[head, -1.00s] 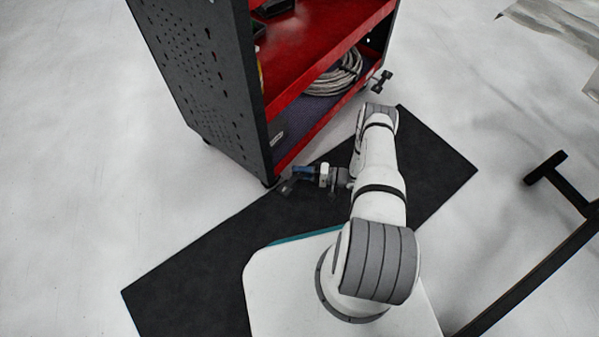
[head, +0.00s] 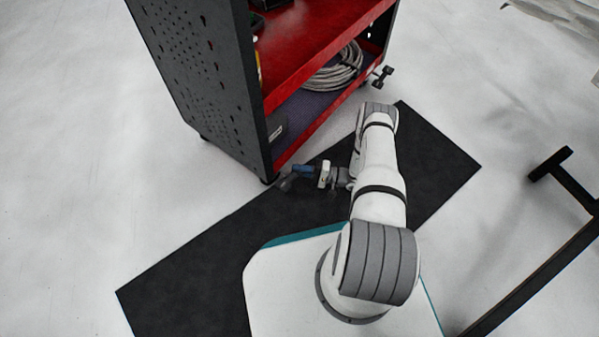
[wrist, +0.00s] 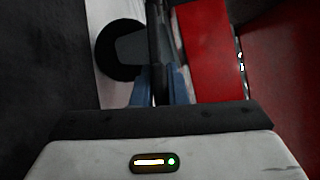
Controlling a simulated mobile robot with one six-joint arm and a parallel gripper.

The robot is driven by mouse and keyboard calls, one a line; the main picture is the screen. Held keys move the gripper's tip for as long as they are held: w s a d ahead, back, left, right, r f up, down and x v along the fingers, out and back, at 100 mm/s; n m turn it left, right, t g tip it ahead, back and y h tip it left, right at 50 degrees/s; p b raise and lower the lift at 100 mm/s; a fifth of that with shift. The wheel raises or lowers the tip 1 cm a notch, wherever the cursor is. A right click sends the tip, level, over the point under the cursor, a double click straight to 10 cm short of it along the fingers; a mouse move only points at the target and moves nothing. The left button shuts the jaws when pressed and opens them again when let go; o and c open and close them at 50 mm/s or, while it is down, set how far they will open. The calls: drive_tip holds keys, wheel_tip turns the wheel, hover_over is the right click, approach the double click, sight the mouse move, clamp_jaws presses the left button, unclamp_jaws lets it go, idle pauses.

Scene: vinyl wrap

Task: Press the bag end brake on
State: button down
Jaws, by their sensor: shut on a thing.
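My gripper (head: 286,181) is low beside the near bottom corner of a black and red cart (head: 215,85), close to a corner caster. In the wrist view, my gripper's blue fingers (wrist: 161,82) are close together, shut on a narrow dark piece (wrist: 156,50) between them. I cannot tell whether this piece is the brake. A round black caster wheel (wrist: 117,52) with a grey middle is just to the left of the fingers. The caster is hidden or too dark to make out in the head view. Another caster (head: 382,76) shows at the cart's far right corner.
A coil of grey cable (head: 338,72) lies on the lower shelf. A black mat (head: 190,275) lies on the pale floor under my base. A black frame leg (head: 560,172) stands to the right. Pale floor is clear on the left.

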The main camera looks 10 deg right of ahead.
drive_tip(key=shift+f+m+t+y, duration=0.1)
drive_tip(key=shift+m+t+y, duration=0.2)
drive_tip(key=shift+m, duration=0.4)
drive_tip(key=c, duration=1.5)
unclamp_jaws()
drive_tip(key=shift+d, duration=0.1)
drive_tip(key=p+v, duration=0.2)
drive_tip(key=v, duration=0.5)
drive_tip(key=shift+s+d, duration=0.15)
drive_tip(key=shift+d, duration=0.15)
